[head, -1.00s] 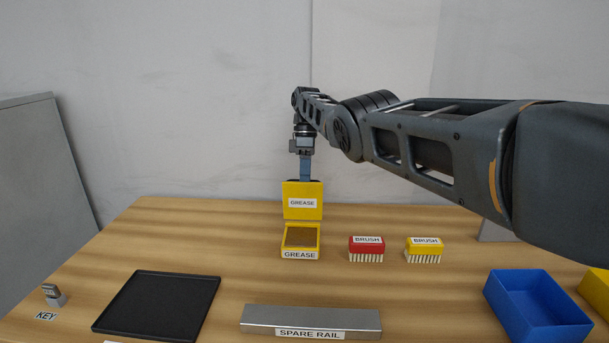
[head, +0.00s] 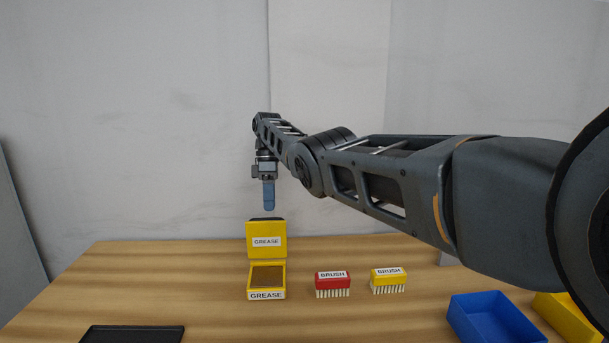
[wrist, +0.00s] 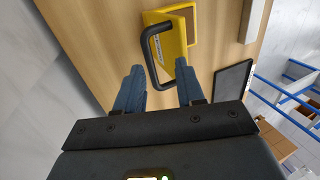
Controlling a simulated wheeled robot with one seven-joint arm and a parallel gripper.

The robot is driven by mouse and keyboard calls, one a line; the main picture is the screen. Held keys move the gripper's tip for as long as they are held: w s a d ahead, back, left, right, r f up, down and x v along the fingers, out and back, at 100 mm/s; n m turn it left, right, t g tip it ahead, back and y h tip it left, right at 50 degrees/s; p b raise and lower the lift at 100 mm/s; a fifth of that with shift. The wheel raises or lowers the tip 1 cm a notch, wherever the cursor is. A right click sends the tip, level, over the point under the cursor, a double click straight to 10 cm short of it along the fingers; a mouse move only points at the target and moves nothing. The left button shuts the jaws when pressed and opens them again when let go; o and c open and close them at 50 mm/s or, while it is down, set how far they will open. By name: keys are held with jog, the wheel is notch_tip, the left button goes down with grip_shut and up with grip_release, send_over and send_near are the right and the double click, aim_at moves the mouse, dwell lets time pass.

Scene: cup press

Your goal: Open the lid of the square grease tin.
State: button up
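The yellow square grease tin (head: 283,282) stands on the table with its lid (head: 266,252) raised upright at the back. Brown grease shows inside, and both lid and body carry GREASE labels. My gripper (head: 269,207) points down above the lid, with a gap between the fingertips and the lid's top edge. In the wrist view its two blue fingers (wrist: 159,66) are spread apart with nothing held. The lid's black handle (wrist: 144,45) shows there beyond the fingertips, against the yellow tin (wrist: 180,45).
A red brush (head: 332,284) and a yellow brush (head: 388,280) stand right of the tin. A blue bin (head: 493,318) and a yellow bin (head: 568,318) are at the right. A black tray (head: 132,334) lies at the front left. The table left of the tin is clear.

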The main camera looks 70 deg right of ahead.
jog(key=s+d+r+p, duration=0.1)
jog(key=s+d+r, duration=0.1)
jog(key=s, duration=0.3)
jog(key=s+d+r+p, duration=0.2)
jog(key=s+r, duration=0.2)
jog(key=s, duration=0.1)
jog(key=shift+d+r, duration=0.25)
jog(key=shift+d, duration=0.15)
dwell(0.4)
jog(key=shift+s, duration=0.1)
